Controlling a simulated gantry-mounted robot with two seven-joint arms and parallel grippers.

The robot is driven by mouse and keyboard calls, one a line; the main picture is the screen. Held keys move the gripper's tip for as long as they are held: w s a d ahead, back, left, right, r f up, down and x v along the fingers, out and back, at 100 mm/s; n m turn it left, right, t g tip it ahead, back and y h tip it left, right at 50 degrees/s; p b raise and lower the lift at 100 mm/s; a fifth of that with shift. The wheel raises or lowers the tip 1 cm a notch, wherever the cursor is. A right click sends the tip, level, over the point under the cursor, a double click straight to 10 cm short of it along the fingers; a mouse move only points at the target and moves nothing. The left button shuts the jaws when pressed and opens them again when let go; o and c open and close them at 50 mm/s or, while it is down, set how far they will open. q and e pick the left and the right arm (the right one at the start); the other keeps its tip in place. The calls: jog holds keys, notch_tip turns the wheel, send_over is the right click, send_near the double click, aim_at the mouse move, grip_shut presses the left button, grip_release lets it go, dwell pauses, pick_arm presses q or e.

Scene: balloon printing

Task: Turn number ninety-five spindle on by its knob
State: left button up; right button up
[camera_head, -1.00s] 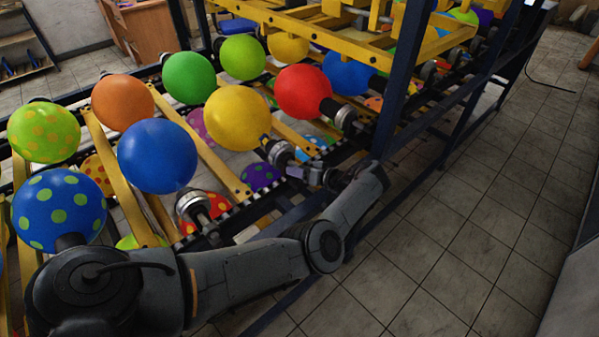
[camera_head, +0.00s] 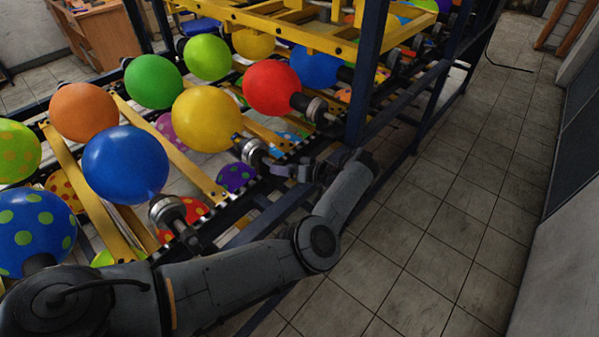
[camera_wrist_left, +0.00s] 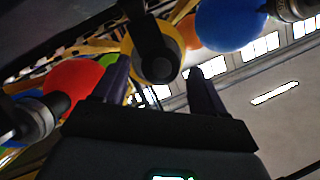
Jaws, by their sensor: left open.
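The yellow balloon (camera_head: 207,119) sits on a metal spindle (camera_head: 252,152) at the conveyor's near edge. My left gripper (camera_head: 278,169) reaches to the outer end of that spindle. In the left wrist view, the open fingers (camera_wrist_left: 160,85) stand on either side of a dark knob-like spindle end (camera_wrist_left: 152,42), with the yellow balloon behind it. I cannot tell whether the fingers touch it. My right gripper is not in view.
A blue balloon's spindle (camera_head: 168,213) is on the near side and a red balloon's spindle (camera_head: 318,108) beyond. A dark blue frame post (camera_head: 366,75) stands close past my gripper.

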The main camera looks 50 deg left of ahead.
pick_arm(q)
jog(key=b+v, duration=0.1)
jog(key=v, duration=0.5)
jog(key=shift+b, duration=0.35)
jog(key=shift+d, duration=0.1)
jog(key=shift+r, duration=0.15)
